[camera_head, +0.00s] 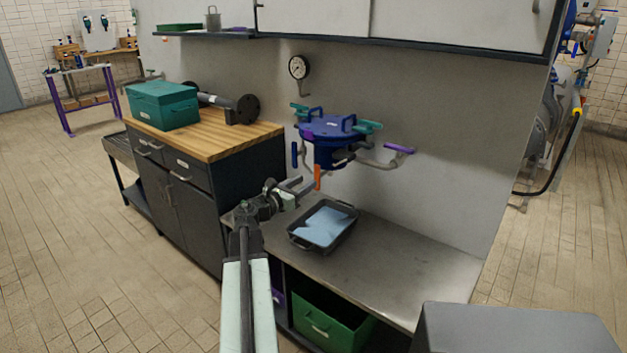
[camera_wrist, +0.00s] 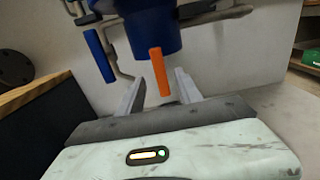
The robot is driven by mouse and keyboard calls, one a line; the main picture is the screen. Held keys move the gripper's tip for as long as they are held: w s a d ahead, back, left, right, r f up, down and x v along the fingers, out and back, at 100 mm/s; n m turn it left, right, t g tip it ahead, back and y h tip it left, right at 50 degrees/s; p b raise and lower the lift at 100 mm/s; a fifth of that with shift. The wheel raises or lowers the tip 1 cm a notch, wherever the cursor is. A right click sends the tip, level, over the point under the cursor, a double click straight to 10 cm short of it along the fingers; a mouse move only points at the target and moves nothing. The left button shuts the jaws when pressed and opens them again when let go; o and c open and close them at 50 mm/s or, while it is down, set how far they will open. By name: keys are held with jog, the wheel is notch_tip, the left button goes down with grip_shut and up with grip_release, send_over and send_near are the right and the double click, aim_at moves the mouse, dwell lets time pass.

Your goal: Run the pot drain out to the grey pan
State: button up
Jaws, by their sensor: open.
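The blue pot (camera_head: 335,145) is fixed to the grey wall above the metal bench, with pipes and coloured handles around it. An orange lever (camera_head: 317,177) hangs upright below its left side; it also shows in the wrist view (camera_wrist: 158,72). A blue lever (camera_head: 295,155) hangs to the left of it and is in the wrist view too (camera_wrist: 99,56). The grey pan (camera_head: 347,229) stands on the bench below, with a light blue sheet or liquid in it. My gripper (camera_head: 303,186) is open, and the orange lever appears between its fingers (camera_wrist: 160,88) in the wrist view; contact cannot be told.
The metal bench (camera_head: 408,271) is clear to the right of the pan. A wooden-topped cabinet (camera_head: 240,135) at left bears a teal box (camera_head: 163,105) and a dark flanged pipe (camera_head: 238,107). A green crate (camera_head: 333,325) sits under the bench. A gauge (camera_head: 299,67) is on the wall.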

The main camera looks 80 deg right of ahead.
aim_at(316, 176)
jog(key=x, duration=0.6)
jog(key=shift+a, duration=0.1)
grip_shut()
jog(key=shift+m, duration=0.4)
jog(key=m, duration=0.3)
jog(key=shift+s+a+f+m, duration=0.1)
jog(key=shift+m, duration=0.3)
jog(key=m, duration=0.4)
jog(key=shift+s+a+f+m, duration=0.1)
jog(key=shift+s+m, duration=0.05)
jog(key=shift+m, duration=0.15)
jog(key=m, duration=0.4)
jog(key=shift+s+f+b, duration=0.1)
jog(key=shift+f+b, duration=0.1)
jog(key=shift+b, duration=0.15)
jog(key=shift+a+f+m, duration=0.1)
jog(key=shift+f+m, duration=0.1)
jog(key=shift+m, duration=2.3)
